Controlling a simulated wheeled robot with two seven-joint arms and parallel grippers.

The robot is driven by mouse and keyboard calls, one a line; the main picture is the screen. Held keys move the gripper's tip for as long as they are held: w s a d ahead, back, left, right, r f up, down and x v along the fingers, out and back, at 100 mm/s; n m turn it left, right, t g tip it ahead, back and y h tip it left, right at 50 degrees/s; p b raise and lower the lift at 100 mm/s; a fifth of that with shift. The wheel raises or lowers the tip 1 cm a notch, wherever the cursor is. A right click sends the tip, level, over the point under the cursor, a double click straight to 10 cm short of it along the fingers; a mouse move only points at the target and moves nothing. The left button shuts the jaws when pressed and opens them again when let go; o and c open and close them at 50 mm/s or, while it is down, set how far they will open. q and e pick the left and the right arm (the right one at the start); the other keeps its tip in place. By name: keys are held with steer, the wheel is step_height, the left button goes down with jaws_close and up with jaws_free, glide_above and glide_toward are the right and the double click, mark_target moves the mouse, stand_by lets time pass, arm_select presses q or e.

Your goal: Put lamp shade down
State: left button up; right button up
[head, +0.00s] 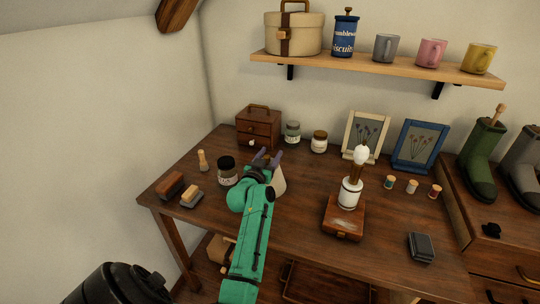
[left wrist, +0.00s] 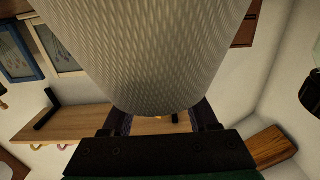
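The lamp shade (head: 279,179) is pale cream and partly hidden behind my left arm in the head view. In the left wrist view the shade (left wrist: 150,50) fills the upper middle, with a woven texture, and its end sits between the two fingers. My left gripper (head: 266,158) is shut on the shade over the middle of the table, left of the lamp base. I cannot tell whether the shade touches the table. The lamp base (head: 348,195) stands upright with a bare white bulb (head: 361,155) on top. My right gripper is not in view.
The wooden table (head: 300,225) also holds a dark jar (head: 227,170), brushes (head: 170,185), a small drawer box (head: 258,127), two jars behind, picture frames (head: 417,146), thread spools (head: 412,186) and a dark case (head: 421,246). A shelf (head: 375,66) hangs above. Bare tabletop shows between the arm and lamp.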

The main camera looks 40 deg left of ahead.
arm_select(q)
steer(key=shift+s+r, duration=0.1)
steer(key=shift+r, duration=0.05)
steer(key=v, duration=1.1)
steer(key=shift+s+d, duration=0.2)
steer(key=shift+s, duration=0.15)
